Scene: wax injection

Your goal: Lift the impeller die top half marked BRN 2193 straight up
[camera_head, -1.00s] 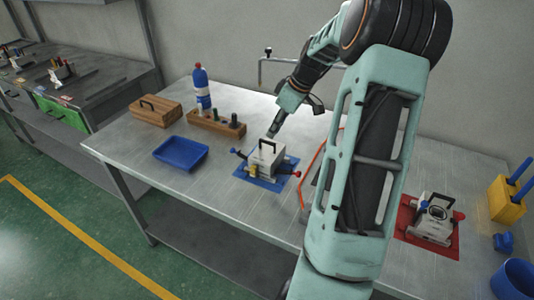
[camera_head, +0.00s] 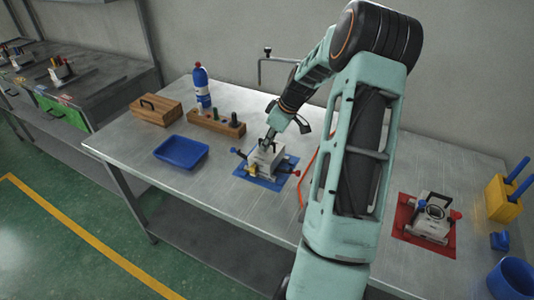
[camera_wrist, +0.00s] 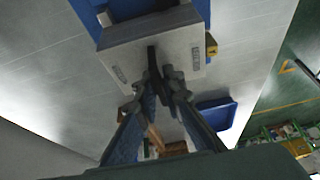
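A grey die with a black handle (camera_head: 264,159) sits on a blue mat (camera_head: 249,175) on the bench. In the wrist view its grey top (camera_wrist: 130,58) shows the dark upright handle (camera_wrist: 154,62) and two small label plates, too small to read. My gripper (camera_head: 268,143) is at the handle from above. In the wrist view the fingertips (camera_wrist: 160,78) stand on both sides of the handle, with a narrow gap seeming to remain. Firm contact cannot be made out. The die looks seated on the mat.
A second die (camera_head: 428,222) lies on a red mat (camera_head: 403,238) at right. A blue tray (camera_head: 181,153), wooden block (camera_head: 216,123), wooden box (camera_head: 156,110) and bottle (camera_head: 202,88) stand to the left. A yellow holder (camera_head: 502,199) is at far right.

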